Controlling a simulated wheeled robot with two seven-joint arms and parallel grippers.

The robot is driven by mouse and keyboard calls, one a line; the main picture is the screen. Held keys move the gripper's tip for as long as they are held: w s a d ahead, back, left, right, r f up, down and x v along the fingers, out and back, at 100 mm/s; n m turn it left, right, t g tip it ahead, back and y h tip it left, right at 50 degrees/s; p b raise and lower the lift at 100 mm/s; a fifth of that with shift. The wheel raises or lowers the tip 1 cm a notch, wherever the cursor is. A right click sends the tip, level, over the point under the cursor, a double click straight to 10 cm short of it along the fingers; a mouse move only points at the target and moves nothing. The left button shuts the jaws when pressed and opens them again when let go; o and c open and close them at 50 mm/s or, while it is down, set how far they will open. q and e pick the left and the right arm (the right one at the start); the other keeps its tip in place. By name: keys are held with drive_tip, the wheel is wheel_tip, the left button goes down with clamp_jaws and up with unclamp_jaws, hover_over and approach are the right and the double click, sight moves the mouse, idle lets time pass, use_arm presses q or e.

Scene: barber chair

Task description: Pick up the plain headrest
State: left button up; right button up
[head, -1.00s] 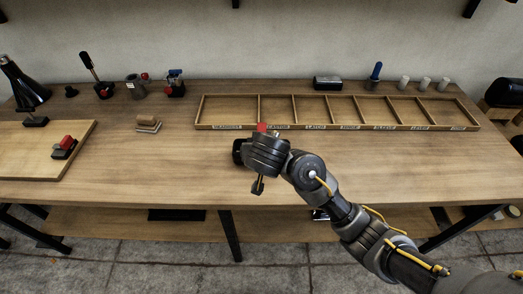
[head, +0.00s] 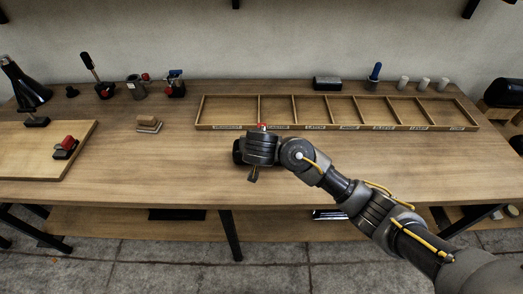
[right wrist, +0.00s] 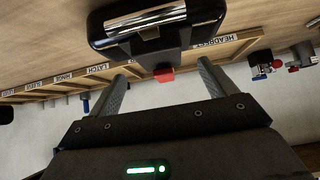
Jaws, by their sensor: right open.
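A black padded headrest (head: 237,152) with a chrome bar lies on the bench below the tray's left part, mostly hidden by my right gripper (head: 261,148) in the head view. In the right wrist view the same headrest (right wrist: 158,20) shows a dark stem and a red tab (right wrist: 164,75) pointing towards my gripper. My right gripper (right wrist: 162,70) is open, with one finger on each side of the red tab and a gap on both sides. Whether the fingers touch the stem is unclear. My left gripper is not in view.
A wooden tray (head: 197,112) with several labelled compartments stands behind. A black roll (head: 327,83), blue-handled tool (head: 375,72) and white cylinders (head: 404,82) stand at the back. A board (head: 25,165) with a red-and-black part (head: 65,148) is at left. The bench front is clear.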

drive_tip(key=x, duration=0.4)
drive_tip(key=shift+w+f, duration=0.15)
drive_tip(key=shift+f, duration=0.05)
drive_tip(key=shift+c, duration=0.2)
drive_tip(key=shift+r, duration=0.1)
clamp_jaws()
